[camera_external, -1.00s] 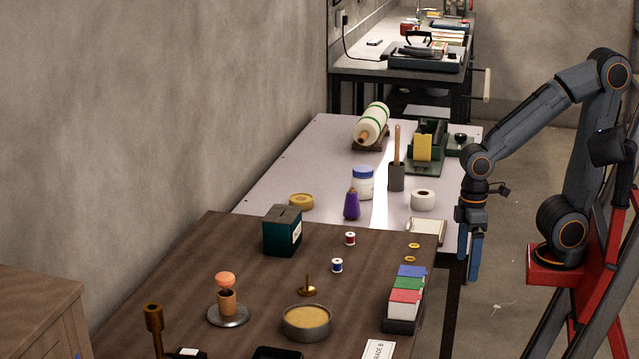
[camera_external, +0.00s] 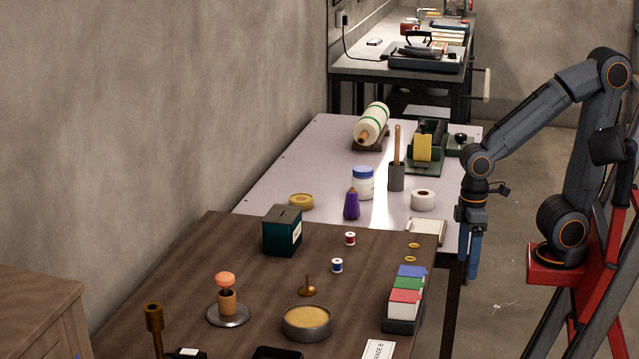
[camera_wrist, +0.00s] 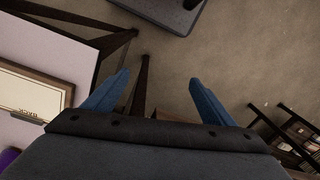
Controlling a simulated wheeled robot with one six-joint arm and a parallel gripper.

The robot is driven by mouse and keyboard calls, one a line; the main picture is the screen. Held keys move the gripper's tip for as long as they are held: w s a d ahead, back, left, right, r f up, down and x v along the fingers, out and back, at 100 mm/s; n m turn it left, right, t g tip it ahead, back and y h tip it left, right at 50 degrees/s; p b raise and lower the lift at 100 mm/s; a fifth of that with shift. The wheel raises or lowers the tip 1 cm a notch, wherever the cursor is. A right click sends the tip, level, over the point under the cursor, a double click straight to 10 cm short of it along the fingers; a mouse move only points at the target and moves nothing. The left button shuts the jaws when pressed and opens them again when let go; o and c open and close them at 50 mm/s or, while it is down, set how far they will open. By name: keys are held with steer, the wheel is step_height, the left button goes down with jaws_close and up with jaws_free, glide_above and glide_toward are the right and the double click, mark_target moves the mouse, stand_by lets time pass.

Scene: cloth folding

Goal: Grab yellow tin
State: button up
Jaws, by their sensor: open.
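A round tin (camera_external: 307,322) with a dark grey wall and a yellow-tan top sits upright on the brown table. A smaller round yellow tin or ring (camera_external: 301,201) lies on the pale table behind; I cannot tell which it is. My gripper (camera_external: 470,268) hangs pointing down past the right edge of the tables, well apart from both. In the wrist view, its blue fingers (camera_wrist: 159,77) are spread with nothing between them. Neither yellow thing shows in the wrist view.
A box of coloured cards (camera_external: 403,310) stands at the brown table's right edge.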

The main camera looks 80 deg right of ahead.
steer(key=shift+r, duration=0.15)
steer(key=w+d+r+m+t+p, duration=0.35)
steer(key=w+d+r+p, duration=0.95)
steer(key=p, duration=0.7)
steer(key=m+t+h, duration=0.2)
glide_toward(302, 199)
steer(key=shift+w+d+f+p, duration=0.1)
steer(key=shift+d+f+p, duration=0.15)
steer(key=shift+f, duration=0.2)
steer(key=shift+w+d+f+p, duration=0.1)
steer(key=shift+d+f+p, duration=0.15)
steer(key=shift+f, duration=0.2)
steer(key=shift+w+a+p+x, duration=0.15)
steer(key=shift+p+x, duration=0.2)
steer(key=shift+x, duration=1.35)
steer(key=shift+w+a+p+x, duration=0.15)
steer(key=shift+p+x, duration=0.15)
steer(key=shift+x, duration=1.45)
steer(key=shift+s+r, duration=0.1)
